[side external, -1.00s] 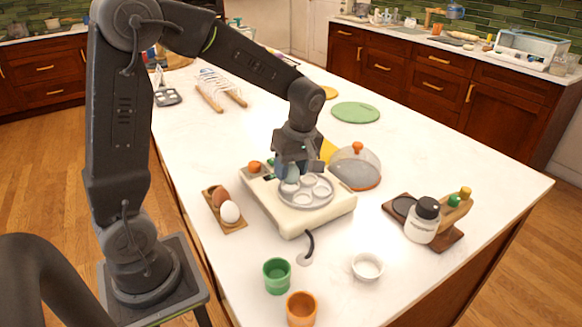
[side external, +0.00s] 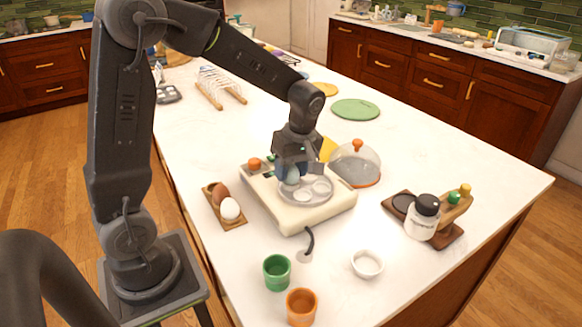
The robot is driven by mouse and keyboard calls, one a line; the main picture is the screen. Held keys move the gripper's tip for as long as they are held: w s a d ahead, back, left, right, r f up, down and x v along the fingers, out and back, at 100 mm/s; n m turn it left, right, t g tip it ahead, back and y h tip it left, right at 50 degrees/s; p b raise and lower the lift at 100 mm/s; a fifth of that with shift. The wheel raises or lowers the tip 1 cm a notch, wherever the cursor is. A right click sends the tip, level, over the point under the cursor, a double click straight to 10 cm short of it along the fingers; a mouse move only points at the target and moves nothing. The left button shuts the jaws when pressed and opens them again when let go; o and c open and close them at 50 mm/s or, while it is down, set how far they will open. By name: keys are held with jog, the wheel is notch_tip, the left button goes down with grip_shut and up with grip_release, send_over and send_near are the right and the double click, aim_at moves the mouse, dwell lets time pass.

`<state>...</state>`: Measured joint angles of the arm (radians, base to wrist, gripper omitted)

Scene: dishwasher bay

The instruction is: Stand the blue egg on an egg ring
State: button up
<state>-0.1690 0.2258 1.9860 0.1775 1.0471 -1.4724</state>
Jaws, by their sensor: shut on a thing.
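My gripper (side external: 293,174) is over the back left part of a round metal plate of egg rings (side external: 318,196), which sits on a cream cooker base (side external: 298,217). It is shut on the blue egg (side external: 291,177), a small pale blue shape that shows low between the fingers. The fingers partly hide the egg and the rings behind it. I cannot tell whether the egg touches a ring. The rings at the front and right of the plate look empty.
An egg holder (side external: 236,223) with a brown and a white egg stands left of the cooker. A clear domed lid (side external: 356,166) stands behind right. Green (side external: 277,272) and orange cups (side external: 301,307), a white bowl (side external: 367,264) and a condiment rack (side external: 449,236) are in front and right.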

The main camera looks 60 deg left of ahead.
jog(key=shift+f, duration=0.2)
dwell(0.3)
jog(key=o, duration=0.7)
jog(key=shift+o, duration=0.2)
jog(key=o, duration=0.3)
jog(key=shift+r, duration=4)
